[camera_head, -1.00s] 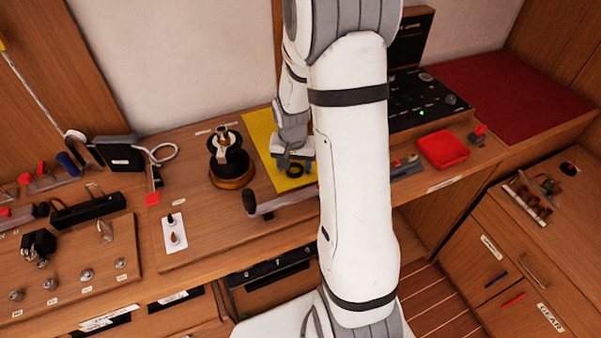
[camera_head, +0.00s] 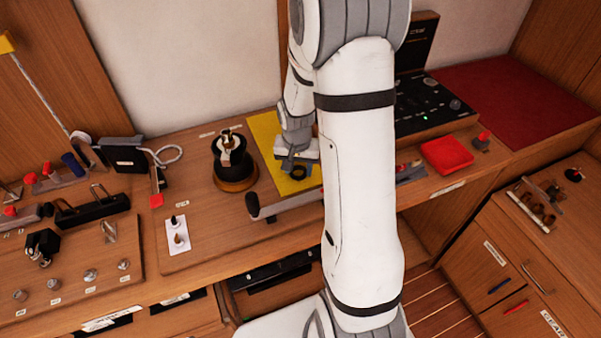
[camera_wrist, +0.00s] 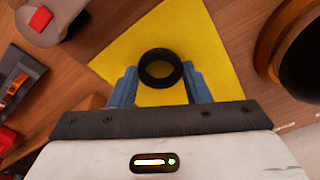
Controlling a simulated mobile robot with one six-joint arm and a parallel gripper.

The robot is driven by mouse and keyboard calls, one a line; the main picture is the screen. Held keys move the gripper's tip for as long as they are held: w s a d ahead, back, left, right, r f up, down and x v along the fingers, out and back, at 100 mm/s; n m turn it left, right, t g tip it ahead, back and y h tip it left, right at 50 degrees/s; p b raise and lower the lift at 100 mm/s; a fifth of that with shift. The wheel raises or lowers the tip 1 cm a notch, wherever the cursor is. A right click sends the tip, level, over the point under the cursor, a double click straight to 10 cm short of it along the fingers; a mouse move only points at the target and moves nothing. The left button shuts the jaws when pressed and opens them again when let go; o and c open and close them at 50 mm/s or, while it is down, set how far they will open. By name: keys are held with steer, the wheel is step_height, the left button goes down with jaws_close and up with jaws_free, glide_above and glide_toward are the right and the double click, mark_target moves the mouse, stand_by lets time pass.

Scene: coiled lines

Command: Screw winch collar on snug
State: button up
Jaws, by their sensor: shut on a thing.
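The winch collar, a black ring (camera_wrist: 160,68), sits between the two blue fingers of my gripper (camera_wrist: 160,87) in the wrist view. My gripper is shut on it, over the yellow mat (camera_wrist: 218,50). In the head view the collar (camera_head: 298,173) shows small and dark at the fingers. I cannot tell whether it still touches the mat. The winch (camera_head: 232,158) stands upright left of the mat, a black drum with a brass base and a metal top fitting. Its edge also shows at the right of the wrist view (camera_wrist: 270,45).
A grey bar with a dark handle (camera_head: 254,205) lies between the winch and the front edge. A white plate (camera_head: 177,235) with two small fittings is left of it. A red tray (camera_head: 446,155) and a black panel (camera_head: 425,100) are right of my arm.

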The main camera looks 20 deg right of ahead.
steer(key=shift+r, duration=0.2)
steer(key=shift+r+p, duration=0.7)
steer(key=shift+r, duration=0.35)
